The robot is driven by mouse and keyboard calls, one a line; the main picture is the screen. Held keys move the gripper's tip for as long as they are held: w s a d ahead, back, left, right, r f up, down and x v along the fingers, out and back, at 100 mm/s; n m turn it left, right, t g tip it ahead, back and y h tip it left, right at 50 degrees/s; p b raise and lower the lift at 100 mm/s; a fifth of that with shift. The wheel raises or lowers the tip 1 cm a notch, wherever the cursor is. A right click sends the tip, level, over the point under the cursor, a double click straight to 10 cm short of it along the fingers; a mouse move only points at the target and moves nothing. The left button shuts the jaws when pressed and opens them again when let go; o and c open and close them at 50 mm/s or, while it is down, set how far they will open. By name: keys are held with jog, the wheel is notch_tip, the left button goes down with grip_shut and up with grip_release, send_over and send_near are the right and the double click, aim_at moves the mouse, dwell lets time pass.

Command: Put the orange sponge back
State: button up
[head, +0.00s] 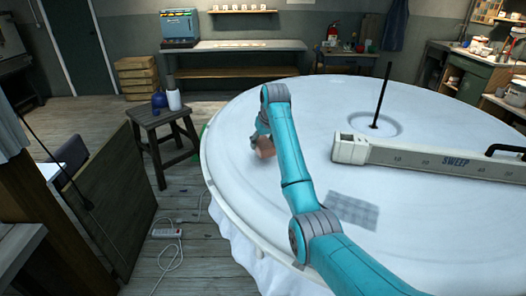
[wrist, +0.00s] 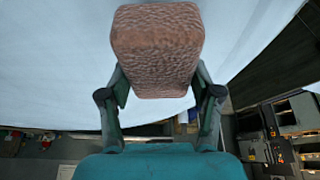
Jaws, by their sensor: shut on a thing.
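The orange sponge (wrist: 157,45) is a brownish-orange, rough-textured block in the wrist view. My gripper (wrist: 160,82) is shut on it, with one finger on each side of its near end. In the head view the sponge (head: 265,148) shows small beneath the end of my teal arm, over the left part of the round white table (head: 300,100). My gripper is mostly hidden there behind the arm. I cannot tell whether the sponge touches the table surface.
A long white beam marked SWEEP (head: 430,158) lies across the table's right side. A black rod (head: 381,95) stands upright behind it. A grey checked patch (head: 350,211) lies near the front. A dark stool (head: 163,118) with bottles stands left of the table. The table's back middle is clear.

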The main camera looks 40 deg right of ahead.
jog(key=shift+a+f, duration=0.1)
jog(key=shift+f, duration=1.85)
jog(key=o, duration=1)
jog(key=v, duration=1.1)
jog(key=shift+r, duration=0.25)
jog(key=shift+s+r, duration=0.2)
jog(key=shift+r, duration=0.05)
